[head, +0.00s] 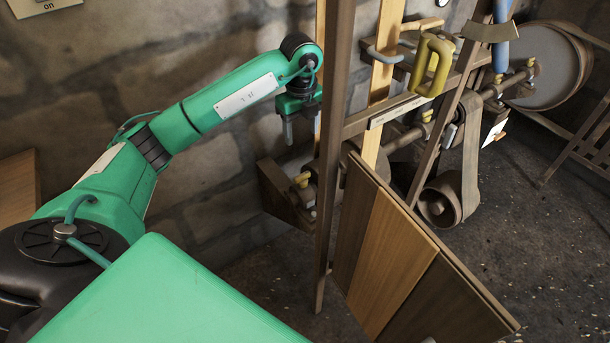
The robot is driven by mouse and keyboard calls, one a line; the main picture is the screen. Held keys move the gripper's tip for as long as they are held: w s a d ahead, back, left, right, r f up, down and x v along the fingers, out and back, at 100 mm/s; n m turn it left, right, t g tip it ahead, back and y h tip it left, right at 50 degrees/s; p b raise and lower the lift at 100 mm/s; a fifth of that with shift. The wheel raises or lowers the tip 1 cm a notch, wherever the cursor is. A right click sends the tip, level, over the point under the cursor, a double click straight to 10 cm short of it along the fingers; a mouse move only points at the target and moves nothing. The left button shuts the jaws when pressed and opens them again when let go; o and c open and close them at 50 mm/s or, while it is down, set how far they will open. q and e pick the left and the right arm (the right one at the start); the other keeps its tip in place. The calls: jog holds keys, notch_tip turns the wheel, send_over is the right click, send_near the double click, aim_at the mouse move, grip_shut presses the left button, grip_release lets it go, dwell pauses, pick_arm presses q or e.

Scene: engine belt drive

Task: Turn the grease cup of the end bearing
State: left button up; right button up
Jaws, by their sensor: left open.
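A small brass-yellow grease cup (302,179) sits on the bearing at the near left end of the shaft, beside a wooden bracket (283,196) against the wall. My left gripper (302,128) is above this cup, pointing down, open and empty, with a clear gap between them. A wooden post (331,150) stands just right of the gripper and hides part of it and of the shaft behind. More yellow cups show farther along the shaft, one of them near the far end (530,62). My right gripper is not in view.
A wooden panel door (400,260) hangs from the frame in front of the shaft. A yellow handle (433,65) is on the upper rail. A belt runs to a pulley (440,203) low down. A large round drum (545,65) stands at back right.

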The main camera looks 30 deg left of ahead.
pick_arm(q)
jog(key=f, duration=0.1)
jog(key=b, duration=0.1)
send_near(302, 175)
notch_tip(302, 175, down, 7)
jog(key=shift+f, duration=0.85)
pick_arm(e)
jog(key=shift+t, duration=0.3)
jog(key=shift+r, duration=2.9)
pick_arm(q)
jog(key=c, duration=0.7)
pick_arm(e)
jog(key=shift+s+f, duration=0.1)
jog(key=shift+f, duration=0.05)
